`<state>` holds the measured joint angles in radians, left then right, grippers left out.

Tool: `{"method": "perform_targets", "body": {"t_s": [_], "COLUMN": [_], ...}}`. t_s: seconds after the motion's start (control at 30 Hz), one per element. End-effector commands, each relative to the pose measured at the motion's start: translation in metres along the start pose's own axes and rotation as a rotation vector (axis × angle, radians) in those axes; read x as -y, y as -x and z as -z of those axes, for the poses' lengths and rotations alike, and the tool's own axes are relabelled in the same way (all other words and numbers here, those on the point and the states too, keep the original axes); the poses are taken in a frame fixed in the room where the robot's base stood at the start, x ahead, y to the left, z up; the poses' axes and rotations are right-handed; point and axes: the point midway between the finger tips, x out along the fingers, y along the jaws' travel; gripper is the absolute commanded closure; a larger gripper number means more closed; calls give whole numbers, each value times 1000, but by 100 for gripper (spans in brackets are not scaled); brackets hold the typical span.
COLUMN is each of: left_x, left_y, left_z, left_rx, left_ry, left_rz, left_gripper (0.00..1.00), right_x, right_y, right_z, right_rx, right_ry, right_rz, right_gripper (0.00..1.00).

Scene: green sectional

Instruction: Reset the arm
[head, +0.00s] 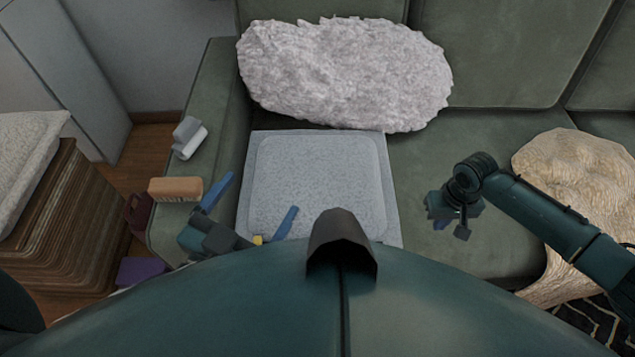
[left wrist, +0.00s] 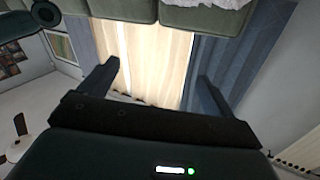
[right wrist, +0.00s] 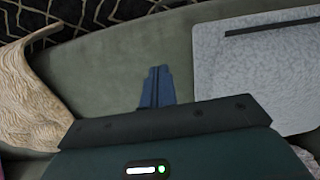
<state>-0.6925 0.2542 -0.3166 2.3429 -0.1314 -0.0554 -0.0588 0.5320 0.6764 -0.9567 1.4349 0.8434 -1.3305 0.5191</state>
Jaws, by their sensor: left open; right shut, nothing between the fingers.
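My left gripper (head: 252,208) is at the lower left of the head view, in front of the sofa's left end. Its two blue fingers are spread wide with nothing between them; they also show apart in the left wrist view (left wrist: 155,80). My right arm comes in from the right in the head view. My right gripper (head: 440,222) is over the green seat, right of the grey square cushion (head: 320,185). In the right wrist view its blue fingers (right wrist: 158,85) are together and empty.
The green sofa (head: 450,140) carries a fluffy grey pillow (head: 345,70) at the back and a beige throw (head: 570,165) at the right. Its left armrest holds a white-grey object (head: 188,138) and a tan block (head: 175,189). A wooden side table (head: 65,210) stands at the left.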

Motion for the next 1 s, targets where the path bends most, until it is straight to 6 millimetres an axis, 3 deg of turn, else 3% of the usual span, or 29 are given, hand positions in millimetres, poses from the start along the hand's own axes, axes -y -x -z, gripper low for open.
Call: {"method": "perform_targets", "body": {"t_s": [0.37, 0.47, 0.6, 0.7, 0.8, 0.9, 1.0], "left_x": [0, 2, 4, 6, 7, 7, 6], "left_y": [0, -1, 0, 2, 6, 11, 18], "left_z": [-1, -7, -24, -41, -58, -74, -89], "left_rx": [9, 44, 142, 228, 313, 396, 472], "left_ry": [3, 15, 51, 83, 118, 154, 187], "left_rz": [1, 4, 12, 19, 26, 33, 39], "left_gripper": [10, 10, 10, 10, 10, 10, 10], "right_x": [7, 36, 102, 145, 169, 175, 166], "right_y": [-2, -6, -6, 9, 31, 57, 82], "right_z": [-3, -11, -33, -49, -63, -77, -92], "right_rx": [-8, -54, -202, -354, -511, -661, -791], "right_ry": [13, 63, 162, 204, 211, 196, 176], "right_rz": [14, 69, 208, 301, 352, 353, 306], "right_gripper": [100, 100, 100, 100, 100, 100, 100]}}
